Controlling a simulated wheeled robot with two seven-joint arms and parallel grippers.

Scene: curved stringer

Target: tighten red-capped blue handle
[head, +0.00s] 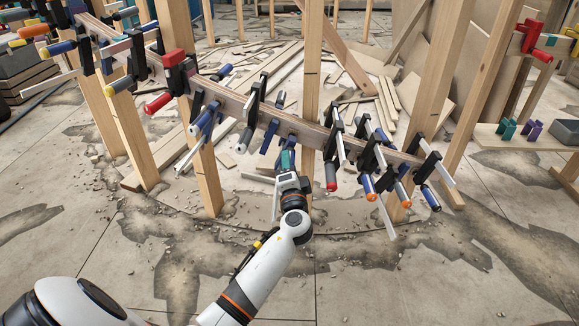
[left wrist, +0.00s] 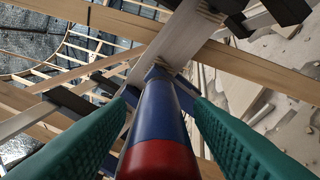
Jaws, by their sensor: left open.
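In the left wrist view, a blue clamp handle (left wrist: 161,112) with a red cap (left wrist: 158,160) points toward the camera. Its far end meets a pale clamp bar (left wrist: 178,38). My left gripper (left wrist: 160,101) is open, with one green ribbed finger on each side of the handle. Narrow gaps seem to show between handle and fingers; contact is hard to tell. In the head view my left gripper (head: 287,162) is at the middle of the curved wooden stringer (head: 232,97), just below it, and hides most of this handle. My right gripper is not in view.
Several other clamps line the stringer close by, including a red-tipped one (head: 331,174) to the right and a blue one (head: 207,122) to the left. Wooden posts (head: 203,165) stand beneath the stringer. Loose planks lie behind. The floor in front is mostly open, with debris.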

